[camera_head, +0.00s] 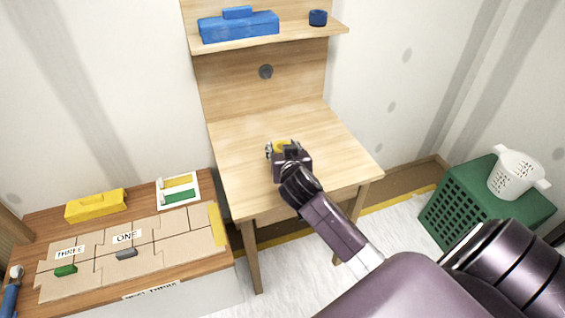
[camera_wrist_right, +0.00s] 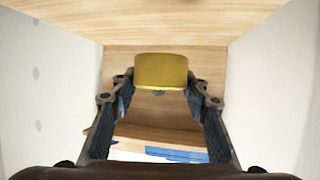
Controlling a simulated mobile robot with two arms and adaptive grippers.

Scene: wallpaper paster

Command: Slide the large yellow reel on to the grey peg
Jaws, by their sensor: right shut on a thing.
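The yellow reel (camera_head: 282,147) is held in my right gripper (camera_head: 283,152), over the wooden table in the head view. In the right wrist view the reel (camera_wrist_right: 161,70) sits between the tips of the two fingers, and the gripper is shut on it. Much of the reel is hidden by the gripper in the head view. The grey peg (camera_head: 266,71) sticks out of the wooden back panel, beyond and above the reel, with clear space between them. My left gripper is not in view.
A shelf (camera_head: 300,37) above the peg carries a blue box (camera_head: 239,27) and a small blue reel (camera_head: 318,18). The wooden table top (camera_head: 245,150) looks bare around the gripper. A side table (camera_head: 150,205) stands left, a green crate (camera_head: 450,205) right.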

